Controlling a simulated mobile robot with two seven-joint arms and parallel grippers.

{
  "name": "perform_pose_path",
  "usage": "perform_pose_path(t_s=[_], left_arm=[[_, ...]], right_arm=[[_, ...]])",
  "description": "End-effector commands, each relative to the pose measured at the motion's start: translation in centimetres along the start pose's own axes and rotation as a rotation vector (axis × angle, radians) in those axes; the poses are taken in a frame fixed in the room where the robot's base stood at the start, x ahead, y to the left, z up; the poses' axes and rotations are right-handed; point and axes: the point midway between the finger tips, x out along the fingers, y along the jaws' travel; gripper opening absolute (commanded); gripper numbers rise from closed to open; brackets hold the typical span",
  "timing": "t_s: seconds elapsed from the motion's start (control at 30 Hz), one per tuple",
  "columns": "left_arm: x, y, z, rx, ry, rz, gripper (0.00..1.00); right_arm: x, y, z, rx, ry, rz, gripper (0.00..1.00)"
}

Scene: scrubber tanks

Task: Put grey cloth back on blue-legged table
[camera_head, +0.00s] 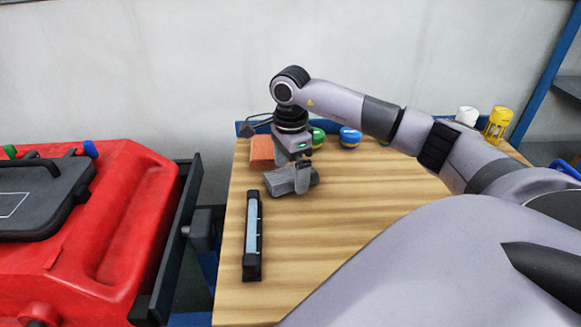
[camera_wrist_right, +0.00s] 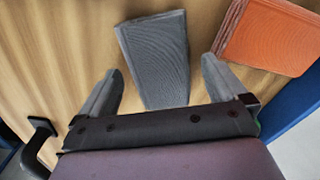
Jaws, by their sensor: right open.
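The grey cloth (camera_head: 278,182) lies folded on the wooden top of the table (camera_head: 330,235), towards its far left part. Blue parts of the table show at its edges. My right gripper (camera_head: 301,182) is over the cloth, pointing down. In the right wrist view the gripper (camera_wrist_right: 162,66) is open, with one finger on each side of the grey cloth (camera_wrist_right: 155,45). The cloth's near end reaches between the fingers, with gaps on both sides. I cannot tell how high the fingertips are above the tabletop. My left gripper is out of view.
An orange folded cloth (camera_head: 262,150) lies just behind, close to one finger in the wrist view. A long black tool with a pale blue strip (camera_head: 252,235) lies in front. Coloured-lidded containers (camera_head: 350,137) stand at the back. A red machine (camera_head: 110,240) stands left.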

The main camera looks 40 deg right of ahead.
Motion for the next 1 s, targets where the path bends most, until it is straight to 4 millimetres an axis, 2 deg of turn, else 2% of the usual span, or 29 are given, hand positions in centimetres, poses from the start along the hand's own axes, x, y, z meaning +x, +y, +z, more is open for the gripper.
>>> perform_pose_path(t_s=[0.17, 0.4, 0.6, 0.8, 1.0], left_arm=[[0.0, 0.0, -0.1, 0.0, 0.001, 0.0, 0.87], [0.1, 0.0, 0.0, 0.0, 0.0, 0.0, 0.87], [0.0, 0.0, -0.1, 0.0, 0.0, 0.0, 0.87], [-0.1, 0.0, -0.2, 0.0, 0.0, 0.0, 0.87], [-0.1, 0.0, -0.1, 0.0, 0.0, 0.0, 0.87]], right_arm=[[-1.9, -0.1, 0.0, 0.0, -0.001, -0.005, 0.99], [-7.2, -0.1, 0.0, -0.001, -0.002, -0.006, 0.99], [-10.7, -0.1, 0.0, 0.0, -0.002, -0.003, 0.99], [-12.1, 0.0, 0.0, 0.0, -0.001, -0.001, 0.99], [-12.3, 0.0, 0.0, 0.0, -0.001, 0.0, 0.99]])
